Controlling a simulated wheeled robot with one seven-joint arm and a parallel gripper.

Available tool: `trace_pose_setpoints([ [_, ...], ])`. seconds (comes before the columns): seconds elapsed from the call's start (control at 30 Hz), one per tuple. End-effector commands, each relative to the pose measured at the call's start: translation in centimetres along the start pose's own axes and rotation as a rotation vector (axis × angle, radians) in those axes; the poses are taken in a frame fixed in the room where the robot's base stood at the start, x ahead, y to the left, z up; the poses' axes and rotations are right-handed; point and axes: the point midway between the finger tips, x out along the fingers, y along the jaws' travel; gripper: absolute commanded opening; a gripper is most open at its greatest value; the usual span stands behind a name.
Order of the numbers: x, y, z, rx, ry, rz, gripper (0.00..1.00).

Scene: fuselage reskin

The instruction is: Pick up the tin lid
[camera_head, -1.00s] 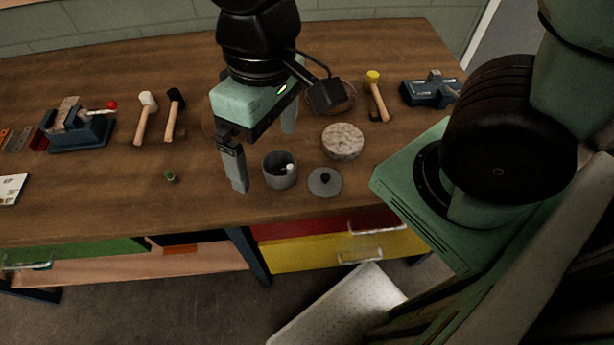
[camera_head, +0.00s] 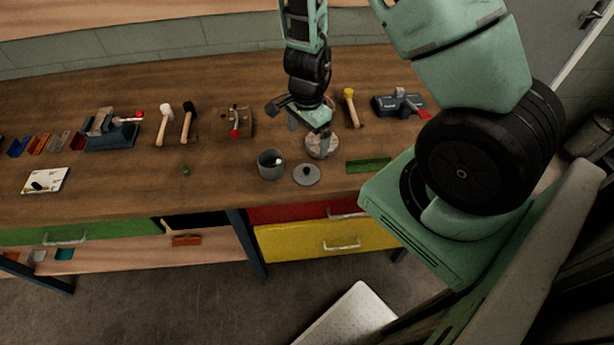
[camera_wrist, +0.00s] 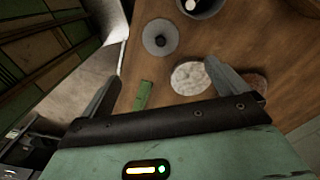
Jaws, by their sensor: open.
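The tin lid (camera_head: 306,175) is a grey disc with a dark knob, lying flat on the wooden bench near its front edge. It also shows at the top of the wrist view (camera_wrist: 160,37). The open grey tin (camera_head: 271,164) stands just left of it, with a small white thing inside; its rim is cut off in the wrist view (camera_wrist: 205,8). My gripper (camera_head: 309,132) is open and empty, above the bench behind the lid and near the round mottled pad (camera_head: 322,153). In the wrist view its two fingers (camera_wrist: 165,85) are spread wide, with the lid beyond them.
A green strip (camera_head: 368,165) lies right of the lid. A yellow-headed mallet (camera_head: 350,108) and a dark blue tool (camera_head: 400,105) lie behind on the right. Two mallets (camera_head: 175,123) and a vise (camera_head: 108,129) are on the left.

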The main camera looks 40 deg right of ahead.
Motion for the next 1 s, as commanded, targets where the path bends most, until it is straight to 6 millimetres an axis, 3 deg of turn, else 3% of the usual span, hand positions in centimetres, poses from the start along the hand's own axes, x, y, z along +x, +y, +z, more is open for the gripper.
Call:
trace_pose_setpoints([
  [0.03, 1.6, 0.1, -0.1, 0.006, -0.003, 0.003, 0.99],
  [0.3, 6.4, 0.1, 0.1, 0.002, -0.005, 0.002, 0.99],
  [0.73, 9.4, 0.0, 0.1, -0.003, -0.004, 0.002, 0.99],
  [1.0, 12.5, -0.1, 0.2, -0.003, -0.004, 0.002, 0.99],
])
